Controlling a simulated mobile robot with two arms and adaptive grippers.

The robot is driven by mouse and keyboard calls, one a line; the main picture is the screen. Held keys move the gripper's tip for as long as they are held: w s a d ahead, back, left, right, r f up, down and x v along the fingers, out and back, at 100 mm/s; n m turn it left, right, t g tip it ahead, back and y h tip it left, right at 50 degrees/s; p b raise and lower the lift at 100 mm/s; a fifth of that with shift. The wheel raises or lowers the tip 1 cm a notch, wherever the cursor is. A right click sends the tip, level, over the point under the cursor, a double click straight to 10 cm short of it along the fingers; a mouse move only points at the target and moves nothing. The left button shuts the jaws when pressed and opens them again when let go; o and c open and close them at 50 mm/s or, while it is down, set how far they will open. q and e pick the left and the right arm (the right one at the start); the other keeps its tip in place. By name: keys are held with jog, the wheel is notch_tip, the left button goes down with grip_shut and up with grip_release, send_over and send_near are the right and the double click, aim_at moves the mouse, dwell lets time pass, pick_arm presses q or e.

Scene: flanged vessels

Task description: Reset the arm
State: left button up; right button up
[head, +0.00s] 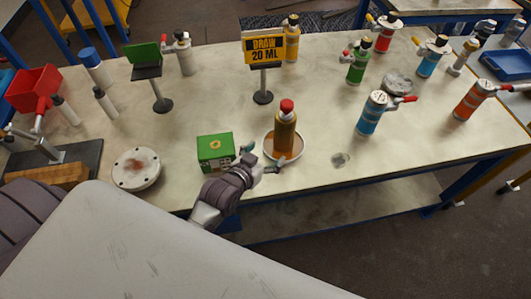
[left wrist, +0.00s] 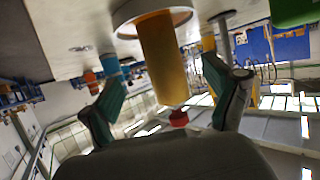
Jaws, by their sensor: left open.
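My left gripper (head: 264,158) is open at the front of the table. Its fingers point at an amber vessel with a red cap (head: 285,136), which stands upright in a shallow white dish (head: 270,151). In the left wrist view, which is upside down, the open fingers of the left gripper (left wrist: 166,75) spread to either side of the amber vessel (left wrist: 163,60). I see gaps between fingers and vessel there. The dish (left wrist: 126,13) shows at the vessel's base. My right gripper is not in view.
A green box (head: 215,151) stands just left of the gripper. A round flange (head: 136,168) lies further left. A "DRAW 20 ML" sign (head: 264,50) stands behind the vessel. A blue vessel (head: 371,114) and other vessels stand to the right. The table's front right is mostly clear.

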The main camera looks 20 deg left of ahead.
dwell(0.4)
pick_arm(q)
jog(key=s+g, duration=0.1)
jog(key=s, duration=0.2)
jog(key=s+f+g, duration=0.1)
jog(key=s+g, duration=0.1)
jog(key=s, duration=0.1)
jog(key=s+g, duration=0.1)
jog(key=s, duration=0.2)
jog(key=shift+s+f+g, duration=0.1)
jog(key=shift+f+g, duration=0.15)
jog(key=shift+g, duration=0.05)
jog(key=s+a+r+g+y, duration=0.15)
jog(key=s+g, duration=0.35)
jog(key=s, duration=0.8)
notch_tip(320, 180, down, 25)
jog(key=g, duration=0.1)
jog(key=s+a+f+g, duration=0.1)
jog(key=s+a+f, duration=0.2)
jog(key=s+f, duration=1.4)
jog(key=shift+s+a+f+m+g, duration=0.2)
jog(key=shift+s+m+g, duration=0.1)
jog(key=shift+m, duration=0.1)
